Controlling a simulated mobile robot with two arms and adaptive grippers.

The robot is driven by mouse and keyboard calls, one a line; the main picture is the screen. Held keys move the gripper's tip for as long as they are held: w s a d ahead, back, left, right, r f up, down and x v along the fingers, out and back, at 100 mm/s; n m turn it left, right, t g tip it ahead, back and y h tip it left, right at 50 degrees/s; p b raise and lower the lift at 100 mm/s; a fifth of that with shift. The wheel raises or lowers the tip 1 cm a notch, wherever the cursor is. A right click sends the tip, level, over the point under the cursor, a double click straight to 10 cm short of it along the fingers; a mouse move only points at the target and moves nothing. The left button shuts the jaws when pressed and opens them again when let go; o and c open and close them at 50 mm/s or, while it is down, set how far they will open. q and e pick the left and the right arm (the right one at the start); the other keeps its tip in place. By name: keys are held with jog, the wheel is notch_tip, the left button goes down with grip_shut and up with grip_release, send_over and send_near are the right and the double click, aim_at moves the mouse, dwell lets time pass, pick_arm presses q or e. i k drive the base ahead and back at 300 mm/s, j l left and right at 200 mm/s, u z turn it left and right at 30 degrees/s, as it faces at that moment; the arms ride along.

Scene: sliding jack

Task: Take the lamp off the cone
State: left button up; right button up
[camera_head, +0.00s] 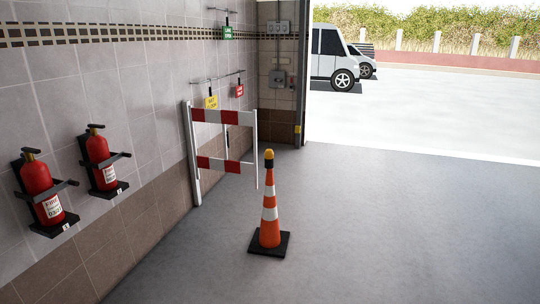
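An orange and white striped traffic cone (270,222) stands upright on its black square base (285,246) on the grey floor. A small lamp (269,156) with a yellow-orange top and a dark lower part sits on the cone's tip. Neither of my grippers shows in the head view, and nothing is touching the cone or the lamp.
A red and white barrier (222,116) stands against the tiled wall behind the cone. Two fire extinguishers (40,186) (101,158) hang on the left wall. Vehicles (331,55) are parked outside the wide opening. The floor right of the cone is clear.

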aim_at(269, 154)
jog(key=i, duration=2.1)
jog(key=i+u, duration=0.15)
jog(key=i, duration=0.45)
jog(key=i+l+u, duration=0.15)
jog(key=i, duration=0.45)
jog(key=i+l+u, duration=0.1)
jog(key=i+l, duration=0.15)
jog(key=i, duration=0.35)
jog(key=i+u, duration=0.15)
jog(key=k, duration=0.05)
